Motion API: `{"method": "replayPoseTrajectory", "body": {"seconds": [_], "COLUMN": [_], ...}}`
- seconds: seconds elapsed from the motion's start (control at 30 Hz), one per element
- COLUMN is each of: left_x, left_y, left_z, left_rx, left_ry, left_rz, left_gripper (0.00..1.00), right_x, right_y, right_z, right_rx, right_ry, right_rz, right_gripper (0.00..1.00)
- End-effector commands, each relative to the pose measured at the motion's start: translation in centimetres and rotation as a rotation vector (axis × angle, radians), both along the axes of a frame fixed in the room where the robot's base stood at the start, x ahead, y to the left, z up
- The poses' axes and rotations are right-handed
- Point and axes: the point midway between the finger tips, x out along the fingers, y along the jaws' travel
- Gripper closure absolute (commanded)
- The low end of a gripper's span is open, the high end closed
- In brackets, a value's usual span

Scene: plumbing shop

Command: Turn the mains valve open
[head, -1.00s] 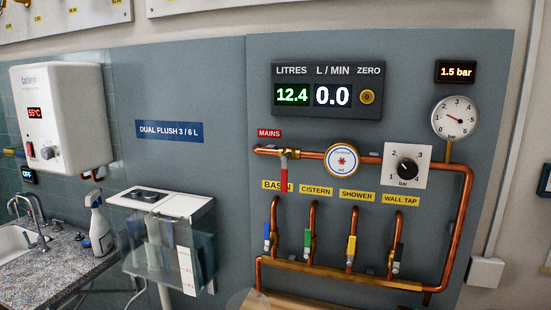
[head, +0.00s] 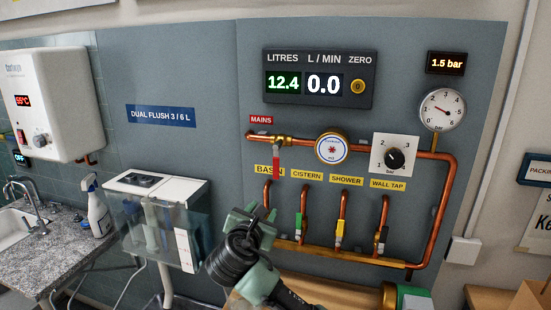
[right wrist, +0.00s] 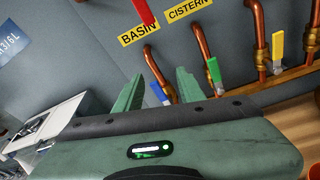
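The mains valve (head: 279,142) is a brass body on the copper pipe under the red MAINS label. Its red lever (head: 277,163) hangs down, across the pipe. The lever's lower end also shows at the top of the right wrist view (right wrist: 144,11). My right gripper (head: 252,212) is below the lever, in front of the basin branch, and apart from the lever. In the right wrist view its two green fingers (right wrist: 160,74) are spread with nothing between them. My left gripper is not in view.
Branch valves with blue (right wrist: 160,92), green (head: 299,224), yellow (head: 339,233) and black levers stand below. The pressure dial (head: 394,158) and round meter (head: 331,149) sit right of the mains valve. The display (head: 318,80) reads 12.4 litres and 0.0 L/min. A cistern (head: 150,225) stands left.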

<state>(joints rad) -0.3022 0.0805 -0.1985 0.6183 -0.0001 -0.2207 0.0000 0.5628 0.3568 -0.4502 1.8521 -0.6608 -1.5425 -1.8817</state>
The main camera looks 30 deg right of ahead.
Motion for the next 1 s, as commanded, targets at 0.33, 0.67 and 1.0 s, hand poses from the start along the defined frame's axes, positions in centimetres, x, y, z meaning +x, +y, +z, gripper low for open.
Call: {"method": "replayPoseTrajectory", "body": {"seconds": [0.33,0.67,1.0], "left_x": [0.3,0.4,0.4], "left_y": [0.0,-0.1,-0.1], "left_z": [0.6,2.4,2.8], "left_rx": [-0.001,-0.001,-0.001], "left_ry": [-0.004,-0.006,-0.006], "left_rz": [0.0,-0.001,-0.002], "left_gripper": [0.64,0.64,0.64], "right_x": [1.8,5.0,6.3], "right_y": [-2.9,-6.8,-8.2], "right_z": [10.4,10.4,10.1], "right_rx": [-0.359,-0.358,-0.355], "right_ry": [0.083,0.085,0.082], "right_rz": [-0.07,-0.069,-0.065], "right_gripper": [0.61,0.61,0.61]}}
